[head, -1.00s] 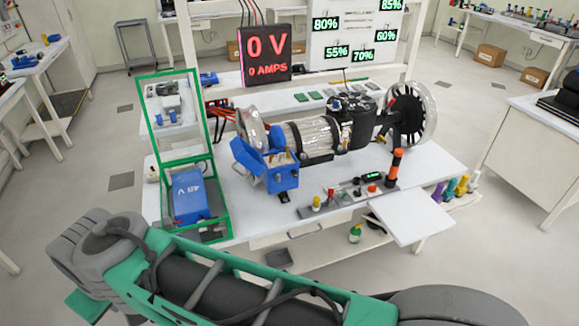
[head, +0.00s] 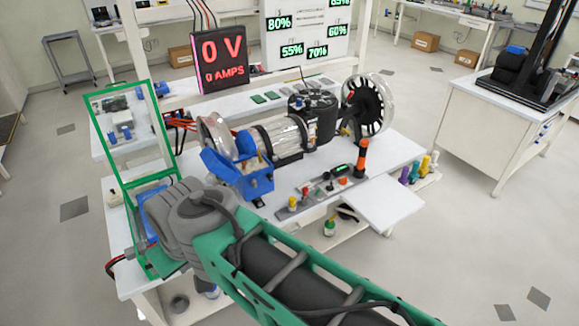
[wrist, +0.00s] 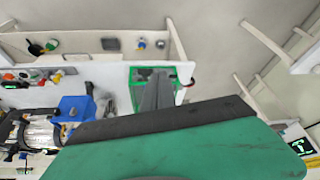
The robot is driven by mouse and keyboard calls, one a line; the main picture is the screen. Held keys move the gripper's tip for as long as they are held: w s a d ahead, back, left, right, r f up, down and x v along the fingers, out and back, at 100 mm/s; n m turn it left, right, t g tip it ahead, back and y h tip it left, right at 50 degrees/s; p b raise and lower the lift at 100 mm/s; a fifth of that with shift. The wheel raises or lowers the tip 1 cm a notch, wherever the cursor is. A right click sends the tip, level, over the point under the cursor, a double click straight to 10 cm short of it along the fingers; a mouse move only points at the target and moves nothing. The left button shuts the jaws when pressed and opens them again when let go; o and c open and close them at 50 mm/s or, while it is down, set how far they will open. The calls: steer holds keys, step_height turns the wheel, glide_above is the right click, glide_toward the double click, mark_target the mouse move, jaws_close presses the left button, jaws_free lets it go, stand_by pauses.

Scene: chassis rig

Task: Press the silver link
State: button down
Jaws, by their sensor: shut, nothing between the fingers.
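My gripper shows in the wrist view (wrist: 156,95) as a narrow grey wedge, its fingers together, in front of the green-framed box (wrist: 183,75). In the head view my arm hides most of it. The green-framed box (head: 122,88) stands with its frame raised at the bench's left end, its blue battery (head: 152,204) mostly covered by my arm. I cannot surely pick out the silver link. A small grey metallic piece (wrist: 108,104) lies beside the blue terminal box (wrist: 75,108) in the wrist view, apart from my gripper. The terminal box (head: 238,172) is also in the head view.
The motor rig (head: 285,138) with a clear-rimmed wheel (head: 368,103) fills the bench middle. A display (head: 222,60) reads 0 V, 0 AMPS. A control strip (head: 320,192) with a red-banded post (head: 361,158) lies in front. A white side shelf (head: 385,203) is clear.

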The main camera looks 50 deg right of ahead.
steer(key=w+d+f+m+t+y+b, duration=0.1)
steer(key=w+d+f+m+t+b, duration=0.35)
steer(key=w+f+b, duration=0.45)
steer(key=w+d+f+m+t+y+b, duration=0.1)
steer(key=w+d+f+m+t+b, duration=0.35)
steer(key=b, duration=0.65)
steer(key=s+d+m+t+h+b, duration=0.4)
steer(key=d+m+b, duration=0.2)
steer(key=d, duration=0.5)
steer(key=s+d+m+t+h+b, duration=0.4)
steer(key=s+d+m+b, duration=0.1)
steer(key=d, duration=0.7)
steer(key=shift+s+d+r+m+t+b, duration=0.2)
steer(key=shift+r+m+t+b, duration=0.15)
steer(key=shift+m+b, duration=0.5)
steer(key=shift+w+r, duration=0.1)
